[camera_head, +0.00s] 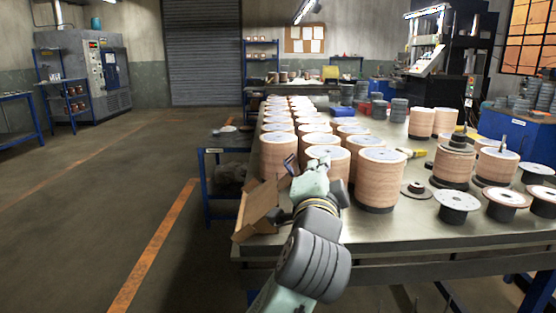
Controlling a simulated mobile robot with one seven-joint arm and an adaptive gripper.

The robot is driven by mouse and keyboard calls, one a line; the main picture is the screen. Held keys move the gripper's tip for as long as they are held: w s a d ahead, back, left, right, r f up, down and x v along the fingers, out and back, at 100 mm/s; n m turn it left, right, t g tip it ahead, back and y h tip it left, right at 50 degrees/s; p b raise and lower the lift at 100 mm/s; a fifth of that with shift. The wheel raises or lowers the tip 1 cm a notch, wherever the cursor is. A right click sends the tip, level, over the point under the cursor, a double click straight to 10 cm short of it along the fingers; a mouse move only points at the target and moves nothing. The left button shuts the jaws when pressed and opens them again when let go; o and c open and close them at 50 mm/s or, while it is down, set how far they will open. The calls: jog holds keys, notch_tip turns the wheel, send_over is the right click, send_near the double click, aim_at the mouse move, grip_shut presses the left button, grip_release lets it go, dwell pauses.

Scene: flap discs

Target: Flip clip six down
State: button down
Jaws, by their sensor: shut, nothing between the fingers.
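My arm reaches up from the bottom middle to the left front of the grey table (430,238). My gripper (290,163) is small and dark in this view, over the open cardboard box (257,207) and in front of the nearest wooden-sided cylinders (279,155). It looks shut and empty. I cannot make out clip six or any numbered clip; the area around the fingertips is small and partly covered by my arm. I cannot tell whether the gripper touches anything.
Wooden-sided cylinders stand in rows behind my gripper, with one large cylinder (378,180) close to its right. Black-and-white spools (457,205) stand at the right. The floor (95,190) at left is clear. A blue-legged side table (228,140) stands left.

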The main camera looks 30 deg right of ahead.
dwell(0.3)
jog(key=w+d+p, duration=0.2)
jog(key=w+d, duration=0.1)
jog(key=w, duration=0.5)
jog(key=shift+w+d+f+p, duration=0.25)
jog(key=shift+w+f+p, duration=0.05)
jog(key=shift+f+p, duration=0.1)
jog(key=shift+w, duration=0.15)
jog(key=shift+a+r+n, duration=0.1)
jog(key=shift+a+n, duration=0.05)
jog(key=shift+n, duration=0.25)
